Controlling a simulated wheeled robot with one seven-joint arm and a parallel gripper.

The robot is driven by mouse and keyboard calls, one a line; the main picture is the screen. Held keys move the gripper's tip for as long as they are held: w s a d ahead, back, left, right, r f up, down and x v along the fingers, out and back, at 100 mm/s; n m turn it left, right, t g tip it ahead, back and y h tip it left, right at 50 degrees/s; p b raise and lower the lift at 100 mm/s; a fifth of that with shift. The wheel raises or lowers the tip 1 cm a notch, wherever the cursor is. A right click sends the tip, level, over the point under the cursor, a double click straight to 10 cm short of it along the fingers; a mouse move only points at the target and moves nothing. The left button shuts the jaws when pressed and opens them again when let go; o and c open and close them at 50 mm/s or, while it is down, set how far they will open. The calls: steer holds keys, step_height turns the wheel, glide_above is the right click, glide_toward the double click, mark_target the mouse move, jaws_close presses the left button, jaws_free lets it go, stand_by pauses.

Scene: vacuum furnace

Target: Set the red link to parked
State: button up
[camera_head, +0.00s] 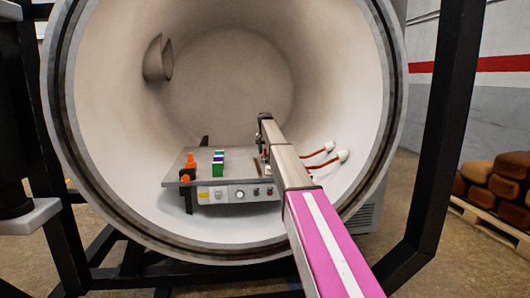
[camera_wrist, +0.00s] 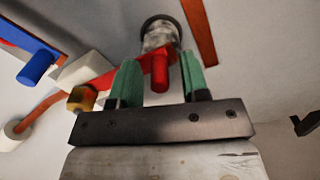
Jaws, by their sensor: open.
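In the wrist view, the red link (camera_wrist: 128,72) is a flat red bar with an upright red peg (camera_wrist: 160,72). Its right end meets a grey round fitting (camera_wrist: 160,34). My gripper (camera_wrist: 161,64) is open, with its green fingers on either side of the red peg. Gaps show between the peg and both fingers, so it is not gripped. The left part of the link passes behind the left finger towards a yellow-orange cylinder (camera_wrist: 82,98). In the head view, my arm hides the gripper and the link cannot be made out clearly.
A blue link with a blue peg (camera_wrist: 38,66) and a white block (camera_wrist: 84,71) lie left in the wrist view. In the head view, a control bench (camera_head: 231,196) with orange and green-blue blocks (camera_head: 218,163) stands inside the round furnace chamber (camera_head: 130,130). White-ended rods (camera_head: 328,150) are right of my arm.

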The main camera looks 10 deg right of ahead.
jaws_close()
steer(key=shift+w+d+m, duration=0.1)
steer(key=shift+w+m, duration=0.8)
steer(key=shift+w, duration=0.2)
steer(key=w+m, duration=0.1)
steer(key=w+d+m, duration=0.1)
steer(key=w+m, duration=0.1)
steer(key=w+d+m, duration=0.1)
steer(key=w+m, duration=0.1)
steer(key=w+d+m, duration=0.1)
steer(key=d+m, duration=0.1)
steer(key=w+d+m, duration=0.2)
steer(key=m, duration=0.1)
steer(key=shift+w+d+m, duration=0.1)
steer(key=shift+w+m, duration=0.1)
steer(key=shift+m, duration=0.1)
steer(key=shift+w+d+m, duration=0.25)
steer(key=shift+d+m, duration=0.65)
steer(key=shift+w+d+m, duration=0.25)
steer(key=shift+d+m, duration=0.6)
steer(key=shift+m, duration=0.05)
jaws_free()
steer(key=shift+d, duration=0.1)
